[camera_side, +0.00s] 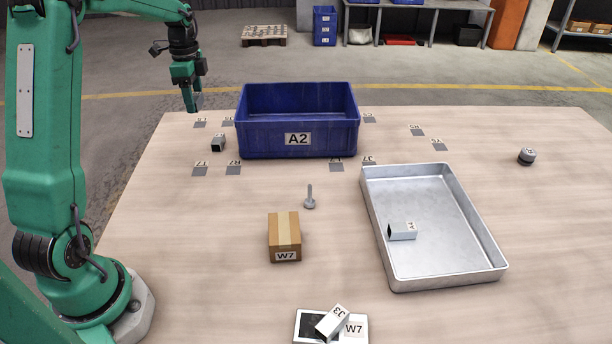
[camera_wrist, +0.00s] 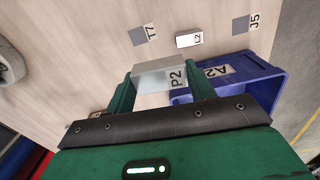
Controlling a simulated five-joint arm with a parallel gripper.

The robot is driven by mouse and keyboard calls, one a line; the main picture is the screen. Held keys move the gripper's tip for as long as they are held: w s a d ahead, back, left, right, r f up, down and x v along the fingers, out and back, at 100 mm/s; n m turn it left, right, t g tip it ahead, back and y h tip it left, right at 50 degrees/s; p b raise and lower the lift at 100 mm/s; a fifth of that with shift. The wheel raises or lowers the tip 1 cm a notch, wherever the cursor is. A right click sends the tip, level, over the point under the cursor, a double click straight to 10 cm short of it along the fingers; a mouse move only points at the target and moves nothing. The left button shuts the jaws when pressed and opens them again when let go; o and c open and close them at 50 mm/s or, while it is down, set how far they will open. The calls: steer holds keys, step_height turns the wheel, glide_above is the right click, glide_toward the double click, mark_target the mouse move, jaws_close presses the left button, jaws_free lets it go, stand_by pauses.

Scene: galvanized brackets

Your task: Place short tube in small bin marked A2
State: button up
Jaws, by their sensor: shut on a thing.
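My gripper (camera_side: 196,102) hangs pointing down at the back left, left of the blue bin. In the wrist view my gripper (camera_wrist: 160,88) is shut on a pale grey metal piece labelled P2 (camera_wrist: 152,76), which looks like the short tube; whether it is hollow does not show. In the side view the piece is hard to make out. The blue bin (camera_side: 252,144) marked A2 stands upright on the table. Its visible inside looks empty, but its front wall hides the floor. The bin (camera_wrist: 268,82) also shows at the right in the wrist view, beside the held piece.
A small grey block (camera_side: 218,143) sits left of the bin. Grey labelled patches surround the bin.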

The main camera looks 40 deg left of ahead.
steer(key=w+d+n, duration=0.1)
steer(key=w+d, duration=0.4)
steer(key=w, duration=0.5)
steer(key=w+d, duration=0.4)
steer(key=w, duration=0.6)
steer(key=shift+s+d+f, duration=0.1)
steer(key=shift+f, duration=1.25)
steer(key=shift+s+f, duration=0.1)
steer(key=shift+f, duration=1.2)
steer(key=shift+f, duration=0.1)
steer(key=shift+f, duration=4.9)
steer(key=shift+f, duration=0.1)
steer(key=o, duration=1)
